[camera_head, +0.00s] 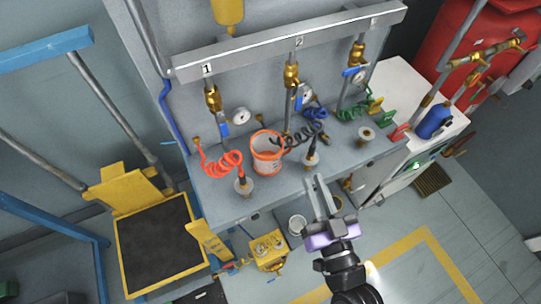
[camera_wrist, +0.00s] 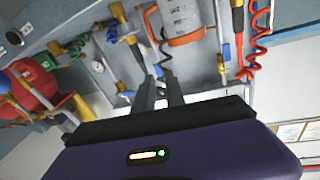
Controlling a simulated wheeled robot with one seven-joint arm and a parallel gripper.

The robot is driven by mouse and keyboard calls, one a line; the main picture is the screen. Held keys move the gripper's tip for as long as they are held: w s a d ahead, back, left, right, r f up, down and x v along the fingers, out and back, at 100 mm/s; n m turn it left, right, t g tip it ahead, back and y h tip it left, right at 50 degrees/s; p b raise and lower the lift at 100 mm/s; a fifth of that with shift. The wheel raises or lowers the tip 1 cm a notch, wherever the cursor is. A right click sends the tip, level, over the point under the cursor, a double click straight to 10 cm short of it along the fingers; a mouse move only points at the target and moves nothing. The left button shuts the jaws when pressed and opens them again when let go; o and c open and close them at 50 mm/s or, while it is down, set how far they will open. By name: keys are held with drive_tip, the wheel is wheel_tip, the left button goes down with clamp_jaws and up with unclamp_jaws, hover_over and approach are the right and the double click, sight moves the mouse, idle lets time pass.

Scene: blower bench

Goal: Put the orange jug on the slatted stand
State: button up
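The orange jug (camera_head: 266,161), pale with orange bands at rim and base, stands upright on the grey bench between the red and black coiled hoses. In the wrist view the jug (camera_wrist: 181,20) shows past the fingertips, cut by the top edge. My gripper (camera_head: 317,185) is in front of the bench, to the right of the jug and apart from it. In the wrist view its two fingers (camera_wrist: 160,85) have a gap between them and hold nothing. A brown slatted piece (camera_head: 432,180) lies low at the right beside the white cabinet; I take it for the slatted stand.
Coiled hoses in red (camera_head: 222,164), black (camera_head: 300,136) and green (camera_head: 352,110) hang around the bench (camera_head: 225,200). A yellow platform (camera_head: 160,245) stands left. A white cabinet (camera_head: 402,90) with a blue bottle (camera_head: 434,121) is right.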

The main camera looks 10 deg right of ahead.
approach(292, 143)
wheel_tip(292, 143, up, 3)
drive_tip(key=s, duration=0.1)
drive_tip(key=shift+n+g, duration=0.3)
drive_tip(key=shift+n, duration=0.3)
drive_tip(key=w, duration=0.1)
drive_tip(key=w+f, duration=0.1)
drive_tip(key=w, duration=0.1)
drive_tip(key=w+a+f+p, duration=0.1)
drive_tip(key=w, duration=0.1)
drive_tip(key=shift+f, duration=0.2)
drive_tip(key=shift+w+a+f, duration=0.1)
drive_tip(key=shift+w, duration=1.5)
drive_tip(key=shift+w+a+f, duration=0.1)
drive_tip(key=shift+w+a, duration=0.05)
drive_tip(key=shift+w, duration=1.5)
drive_tip(key=shift+c, duration=0.4)
clamp_jaws()
drive_tip(key=shift+r, duration=0.1)
